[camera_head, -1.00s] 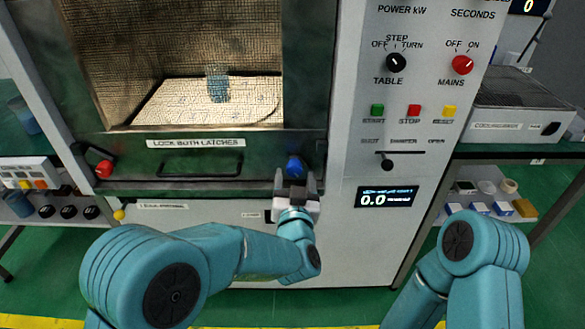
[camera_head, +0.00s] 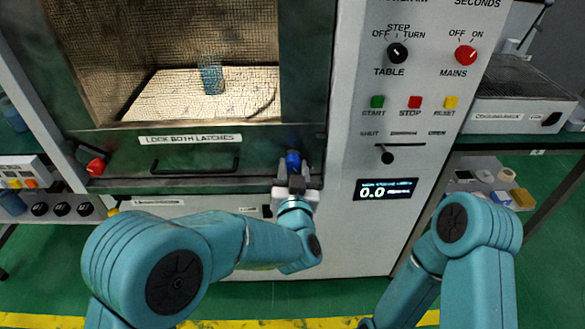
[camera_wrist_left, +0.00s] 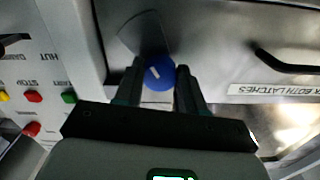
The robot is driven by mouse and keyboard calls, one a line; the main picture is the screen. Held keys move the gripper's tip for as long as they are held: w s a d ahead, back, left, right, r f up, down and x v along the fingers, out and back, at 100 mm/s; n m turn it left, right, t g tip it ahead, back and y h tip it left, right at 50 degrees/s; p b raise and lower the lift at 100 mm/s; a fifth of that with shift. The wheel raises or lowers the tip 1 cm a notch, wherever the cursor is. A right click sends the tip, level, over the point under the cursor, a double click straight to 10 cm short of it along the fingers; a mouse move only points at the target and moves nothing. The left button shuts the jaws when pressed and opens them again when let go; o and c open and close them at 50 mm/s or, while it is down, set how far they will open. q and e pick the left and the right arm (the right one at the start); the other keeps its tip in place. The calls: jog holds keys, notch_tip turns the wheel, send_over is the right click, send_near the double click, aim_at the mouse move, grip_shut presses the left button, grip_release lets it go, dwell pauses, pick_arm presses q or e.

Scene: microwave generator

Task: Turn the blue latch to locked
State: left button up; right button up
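The blue latch (camera_head: 293,161) is a round knob on the lower right of the microwave door frame. It also shows in the left wrist view (camera_wrist_left: 159,73), with a pale mark on its face and a grey plate beside it. My left gripper (camera_head: 294,180) is just below the latch in the head view. In the left wrist view its two dark fingers (camera_wrist_left: 160,80) stand apart, one on each side of the latch, with the latch between their tips. Whether either finger touches it is hard to tell. My right gripper is out of view.
A red latch (camera_head: 96,167) sits at the door's lower left. A door handle (camera_head: 195,165) lies between the latches, under the label "LOCK BOTH LATCHES" (camera_head: 190,139). A control panel with buttons, knobs and a display (camera_head: 386,189) stands to the right. A glass (camera_head: 211,79) stands inside.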

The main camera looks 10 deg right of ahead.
pick_arm(q)
jog(key=c, duration=0.3)
jog(key=shift+f+n+b, duration=0.2)
jog(key=shift+n+b, duration=0.2)
jog(key=shift+b, duration=0.45)
jog(key=n+b, duration=1)
jog(key=b, duration=0.1)
jog(key=shift+n+b, duration=1.05)
jog(key=shift+n, duration=0.05)
jog(key=shift+r+n+b, duration=0.15)
jog(key=shift+n+b, duration=0.8)
jog(key=shift+n, duration=0.25)
jog(key=shift+d+r+n+b, duration=0.1)
jog(key=shift+r+n+b, duration=0.05)
jog(key=shift+n+b, duration=0.9)
jog(key=shift+n, duration=0.25)
